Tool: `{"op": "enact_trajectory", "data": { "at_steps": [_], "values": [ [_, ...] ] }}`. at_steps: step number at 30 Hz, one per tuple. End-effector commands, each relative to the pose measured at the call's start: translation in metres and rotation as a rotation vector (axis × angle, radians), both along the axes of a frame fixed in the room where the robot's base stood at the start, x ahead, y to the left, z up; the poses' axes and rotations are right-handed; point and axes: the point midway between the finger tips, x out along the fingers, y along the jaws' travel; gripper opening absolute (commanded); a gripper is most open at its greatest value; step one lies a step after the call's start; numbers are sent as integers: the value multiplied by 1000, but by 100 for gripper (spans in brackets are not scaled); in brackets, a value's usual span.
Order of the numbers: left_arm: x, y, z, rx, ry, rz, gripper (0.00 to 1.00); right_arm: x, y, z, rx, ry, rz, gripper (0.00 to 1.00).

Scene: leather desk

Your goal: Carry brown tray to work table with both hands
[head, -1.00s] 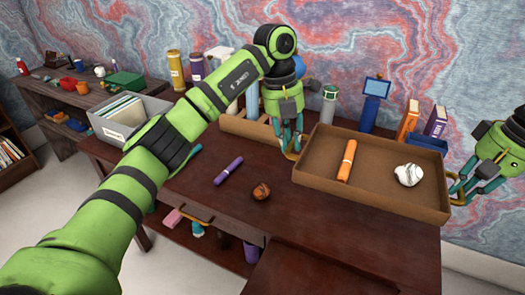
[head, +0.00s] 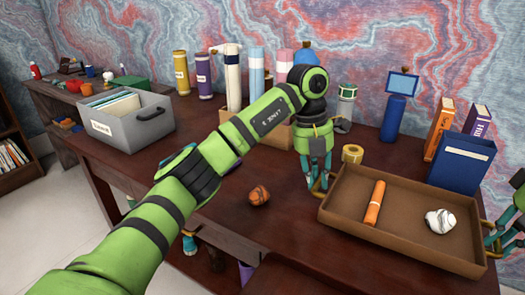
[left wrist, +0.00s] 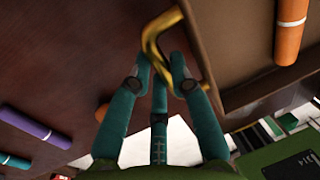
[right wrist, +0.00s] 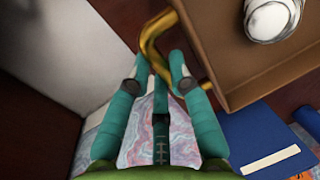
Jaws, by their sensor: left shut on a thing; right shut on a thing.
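The brown tray (head: 345,222) is at the right end of the dark wooden table, looking roughly level. An orange marker (head: 375,203) and a white marbled ball (head: 440,221) lie in it. My left gripper (head: 318,190) is shut on the brass handle at the tray's left end; this handle (left wrist: 163,22) shows clearly in the left wrist view. My right gripper (head: 492,245), partly cut off by the picture's edge, is shut on the other brass handle (right wrist: 160,25), clear in the right wrist view. I cannot tell whether the tray's underside touches the table.
The dark work table (head: 230,215) has a brown ball (head: 259,195) left of the tray. A tape roll (head: 352,154), blue bottle (head: 395,117) and blue binder (head: 462,162) stand behind the tray. A grey file box (head: 122,125) is at the left.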

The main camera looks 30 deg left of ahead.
Motion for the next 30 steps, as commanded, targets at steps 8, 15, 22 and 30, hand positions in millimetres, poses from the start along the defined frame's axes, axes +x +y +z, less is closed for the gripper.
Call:
{"op": "enact_trajectory", "data": {
  "at_steps": [8, 15, 22, 30],
  "values": [
    [0, 1, 2, 1, -1, 2, 0, 0, -1, 2, -1, -2, -2, 0],
    [0, 1, -4, 2, -1, 2, 0, 0, -1, -4, -1, -1, -2, 0],
    [0, 1, -17, 2, 0, 3, 0, 0, -1, -17, -1, -1, -2, 0],
    [0, 1, -35, 2, 0, 3, 0, 0, -1, -35, -1, -1, -2, 0]
  ]
}}
